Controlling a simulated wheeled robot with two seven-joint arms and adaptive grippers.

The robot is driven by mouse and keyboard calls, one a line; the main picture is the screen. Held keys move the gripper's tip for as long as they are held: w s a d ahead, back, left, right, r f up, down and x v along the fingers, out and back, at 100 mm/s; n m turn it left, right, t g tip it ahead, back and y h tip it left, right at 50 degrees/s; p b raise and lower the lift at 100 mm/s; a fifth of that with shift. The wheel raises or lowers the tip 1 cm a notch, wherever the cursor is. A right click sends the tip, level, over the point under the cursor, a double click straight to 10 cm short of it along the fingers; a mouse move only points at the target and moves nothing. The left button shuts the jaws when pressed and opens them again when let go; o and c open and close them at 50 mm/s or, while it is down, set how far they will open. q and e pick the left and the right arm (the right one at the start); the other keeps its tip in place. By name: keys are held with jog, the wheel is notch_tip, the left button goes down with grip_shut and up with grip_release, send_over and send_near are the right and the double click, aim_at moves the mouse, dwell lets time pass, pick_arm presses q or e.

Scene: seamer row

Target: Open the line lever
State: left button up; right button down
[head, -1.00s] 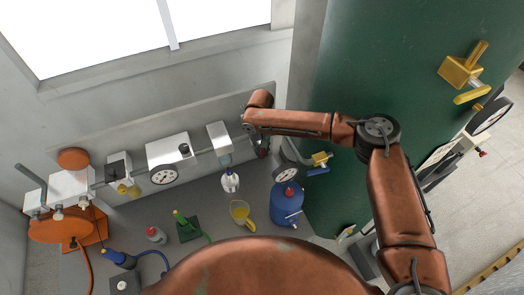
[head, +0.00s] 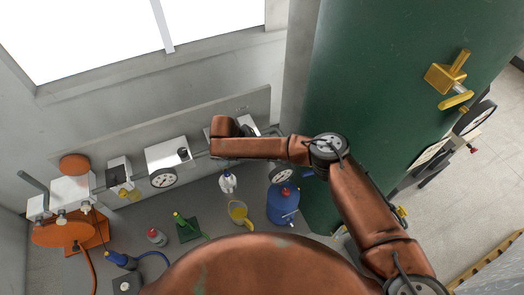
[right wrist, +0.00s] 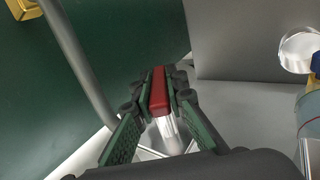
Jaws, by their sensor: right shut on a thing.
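The line lever (right wrist: 159,92) has a red grip with a bright metal shank below it in the right wrist view. My right gripper (right wrist: 158,84) is shut on this red grip, with its green-padded fingers on either side. In the head view my right arm reaches in from the right and its links hide the gripper and the lever. My left gripper is not in view.
Along the back wall run a pipe and a white box with a gauge (head: 163,178). A blue jug (head: 283,205), a yellow measuring cup (head: 238,212) and a white bottle (head: 228,183) stand below.

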dwell(0.3)
jog(key=c, duration=1.9)
grip_release()
jog(key=shift+c, duration=0.2)
jog(key=shift+r, duration=0.1)
jog(key=v, duration=1.2)
